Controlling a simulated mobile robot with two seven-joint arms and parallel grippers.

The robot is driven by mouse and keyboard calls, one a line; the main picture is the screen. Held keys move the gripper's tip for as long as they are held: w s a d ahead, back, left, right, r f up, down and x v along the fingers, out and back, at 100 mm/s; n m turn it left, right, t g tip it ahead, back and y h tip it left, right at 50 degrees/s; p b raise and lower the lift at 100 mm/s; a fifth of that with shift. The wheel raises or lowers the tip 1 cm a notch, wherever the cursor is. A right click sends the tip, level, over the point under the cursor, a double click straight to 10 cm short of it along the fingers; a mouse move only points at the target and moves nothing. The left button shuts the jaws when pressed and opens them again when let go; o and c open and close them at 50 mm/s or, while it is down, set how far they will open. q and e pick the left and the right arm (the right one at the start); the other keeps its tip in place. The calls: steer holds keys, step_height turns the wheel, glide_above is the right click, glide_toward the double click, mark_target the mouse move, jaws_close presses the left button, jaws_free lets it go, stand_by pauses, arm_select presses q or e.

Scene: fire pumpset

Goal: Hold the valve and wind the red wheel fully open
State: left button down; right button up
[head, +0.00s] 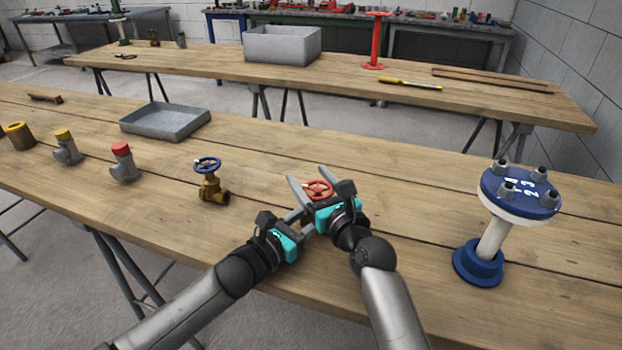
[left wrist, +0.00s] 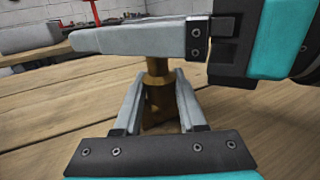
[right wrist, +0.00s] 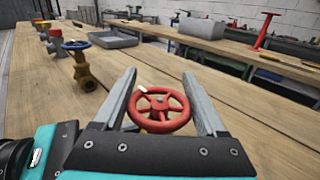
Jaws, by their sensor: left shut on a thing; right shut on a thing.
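The red wheel (head: 319,189) tops a brass valve on the near bench, mostly hidden by my grippers in the head view. In the right wrist view the red wheel (right wrist: 158,110) lies between the fingers of my right gripper (right wrist: 165,90), which is shut on it; a small white mark shows on its rim. In the left wrist view the brass valve body (left wrist: 158,95) stands upright between the fingers of my left gripper (left wrist: 158,90), which is shut on it below the wheel. In that view my right gripper's finger crosses above, hiding the wheel.
A brass valve with a blue wheel (head: 208,165) stands to the left, near a red-capped grey fitting (head: 123,160). A grey tray (head: 165,121) lies behind. A blue-and-white flanged stand (head: 493,235) is at the right. The bench between is clear.

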steer(key=c, duration=0.3)
